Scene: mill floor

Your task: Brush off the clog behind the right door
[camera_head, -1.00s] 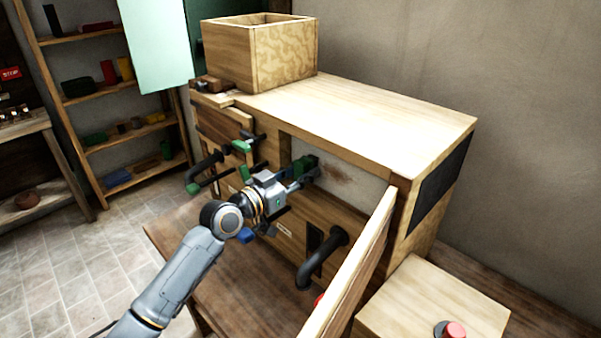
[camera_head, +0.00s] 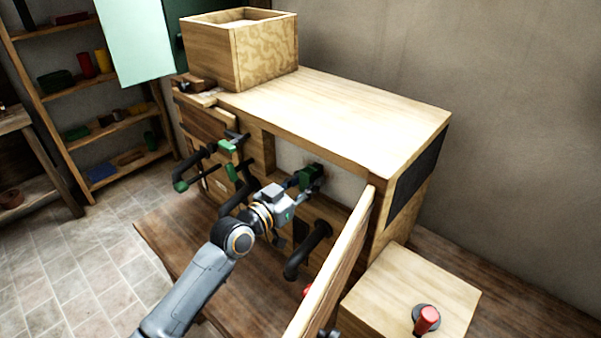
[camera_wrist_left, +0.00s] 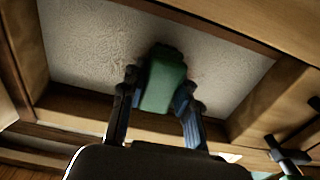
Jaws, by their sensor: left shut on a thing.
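My left gripper (camera_head: 300,182) is shut on a green brush (camera_head: 314,175) and reaches into the right opening of the wooden machine (camera_head: 345,115). In the left wrist view the green brush (camera_wrist_left: 163,82) sits between the two fingers (camera_wrist_left: 158,100), its dark far end at the pale back wall (camera_wrist_left: 90,45). The right door (camera_head: 345,250) stands swung open to the right of the opening. I see no brown clog now; the brush and gripper cover part of the back wall. My right gripper is out of view.
Black pipes (camera_head: 308,250) stick out below the opening, and green-tipped handles (camera_head: 232,143) are at the left. An open wooden box (camera_head: 240,55) stands on top. A block with a red button (camera_head: 427,319) is at the lower right.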

